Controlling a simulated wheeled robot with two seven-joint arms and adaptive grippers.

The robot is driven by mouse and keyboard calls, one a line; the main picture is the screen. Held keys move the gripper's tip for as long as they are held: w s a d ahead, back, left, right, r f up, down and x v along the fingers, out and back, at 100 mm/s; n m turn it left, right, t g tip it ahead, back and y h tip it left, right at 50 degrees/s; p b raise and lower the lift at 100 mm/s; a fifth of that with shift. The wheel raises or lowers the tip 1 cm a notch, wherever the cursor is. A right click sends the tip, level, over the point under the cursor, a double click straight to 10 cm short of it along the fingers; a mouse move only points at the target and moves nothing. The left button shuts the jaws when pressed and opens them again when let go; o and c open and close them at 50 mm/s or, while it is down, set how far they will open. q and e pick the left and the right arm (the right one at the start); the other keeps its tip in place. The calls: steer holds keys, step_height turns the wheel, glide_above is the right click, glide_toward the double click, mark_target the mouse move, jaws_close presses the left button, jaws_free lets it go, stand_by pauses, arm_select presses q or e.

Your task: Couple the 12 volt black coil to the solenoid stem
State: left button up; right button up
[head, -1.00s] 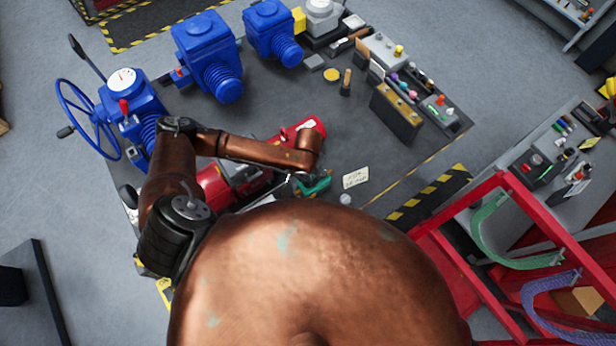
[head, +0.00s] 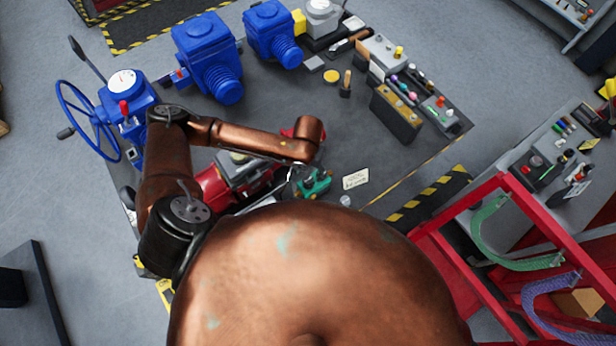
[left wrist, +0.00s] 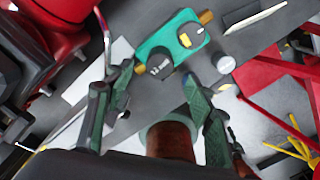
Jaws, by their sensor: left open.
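A green valve block (head: 314,184) with brass-coloured ends lies on the dark bench; it also shows in the left wrist view (left wrist: 150,49). On it stand a dark round part with a silvery top (left wrist: 160,66) and a dark part with a yellow mark (left wrist: 188,38). I cannot tell which is the black coil or the stem. A separate grey cylinder (left wrist: 225,64) stands beside the block; it also shows in the head view (head: 345,201). My left gripper (left wrist: 157,75) is open and empty, its fingers pointing toward the block's near side. My right gripper is out of view.
Red machinery (head: 215,185) stands left of the green block, partly under my left arm. A white card (head: 355,178) lies to its right. Blue actuators (head: 207,55) stand at the back left, a control box (head: 397,112) at the right.

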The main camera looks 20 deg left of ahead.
mark_target(308, 180)
arm_select(q)
step_height(308, 180, up, 6)
steer(key=shift+f, duration=0.25)
stand_by(0.5)
